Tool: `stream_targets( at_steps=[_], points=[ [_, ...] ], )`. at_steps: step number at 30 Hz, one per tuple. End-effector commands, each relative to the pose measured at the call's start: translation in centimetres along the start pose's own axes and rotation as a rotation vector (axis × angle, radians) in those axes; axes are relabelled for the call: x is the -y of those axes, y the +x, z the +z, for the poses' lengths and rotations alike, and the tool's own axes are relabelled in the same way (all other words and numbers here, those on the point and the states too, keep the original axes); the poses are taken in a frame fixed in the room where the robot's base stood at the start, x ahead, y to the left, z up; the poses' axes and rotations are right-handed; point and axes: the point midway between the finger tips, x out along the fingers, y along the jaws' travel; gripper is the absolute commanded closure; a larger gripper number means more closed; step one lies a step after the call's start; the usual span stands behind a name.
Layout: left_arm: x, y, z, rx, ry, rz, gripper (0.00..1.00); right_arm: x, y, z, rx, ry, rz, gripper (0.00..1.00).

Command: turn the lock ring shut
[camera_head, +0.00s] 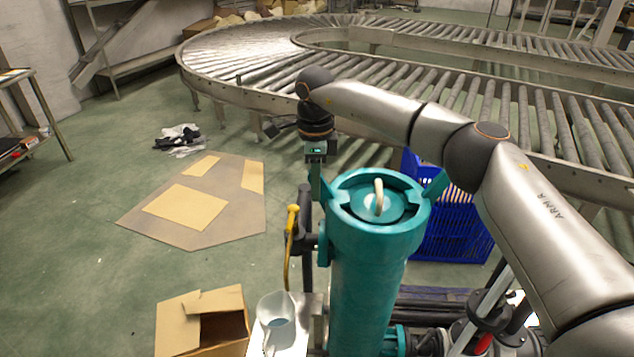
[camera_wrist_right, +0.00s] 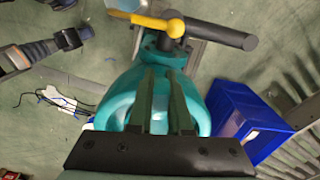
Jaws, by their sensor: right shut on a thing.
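The teal lock ring (camera_head: 341,203) sits on top of an upright teal vessel (camera_head: 365,290) in the head view. It encircles a teal lid (camera_head: 398,206) with a cream handle (camera_head: 379,196). One lug (camera_head: 438,187) of the ring sticks out at the right; another at the left is mostly hidden by my gripper. My right gripper (camera_head: 318,192) points down at the ring's left side, shut on that lug. Its two green fingers (camera_wrist_right: 161,100) show over the teal vessel in the right wrist view, with the grip itself hard to see. My left gripper is not visible.
A yellow-handled valve lever (camera_head: 292,220) on a black pipe stands close left of the vessel. A blue crate (camera_head: 450,235) is behind right. An open cardboard box (camera_head: 205,325) and a clear jug (camera_head: 275,310) are at front left. A roller conveyor (camera_head: 245,55) curves behind.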

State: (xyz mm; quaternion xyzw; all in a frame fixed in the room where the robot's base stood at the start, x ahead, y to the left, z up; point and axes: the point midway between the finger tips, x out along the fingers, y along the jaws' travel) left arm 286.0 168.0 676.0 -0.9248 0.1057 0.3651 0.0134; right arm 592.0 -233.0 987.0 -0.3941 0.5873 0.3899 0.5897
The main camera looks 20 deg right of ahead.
Motion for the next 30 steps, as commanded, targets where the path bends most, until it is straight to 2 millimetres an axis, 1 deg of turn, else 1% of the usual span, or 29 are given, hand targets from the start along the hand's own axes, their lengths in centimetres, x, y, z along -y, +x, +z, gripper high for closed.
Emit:
stream_targets(
  at_steps=[1, 6, 21, 22, 28, 30],
  points=[
    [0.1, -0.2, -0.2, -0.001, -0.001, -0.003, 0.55, 0.6, -0.2, 0.0, -0.001, -0.004, -0.023, 1.0],
    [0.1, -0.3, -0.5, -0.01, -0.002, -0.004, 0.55, 1.3, -0.2, -0.1, -0.003, -0.001, -0.047, 1.0],
    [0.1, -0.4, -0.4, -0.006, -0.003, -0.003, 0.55, 1.7, -0.1, -0.2, -0.004, -0.002, -0.06, 1.0],
    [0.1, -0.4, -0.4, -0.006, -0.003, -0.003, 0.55, 1.7, -0.1, -0.2, -0.004, -0.002, -0.06, 0.75],
    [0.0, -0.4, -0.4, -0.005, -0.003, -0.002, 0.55, 1.6, -0.1, -0.2, -0.004, -0.001, -0.055, 0.53],
    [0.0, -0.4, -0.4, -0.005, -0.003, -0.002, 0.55, 1.6, -0.1, -0.2, -0.003, -0.001, -0.054, 0.53]
  ],
)
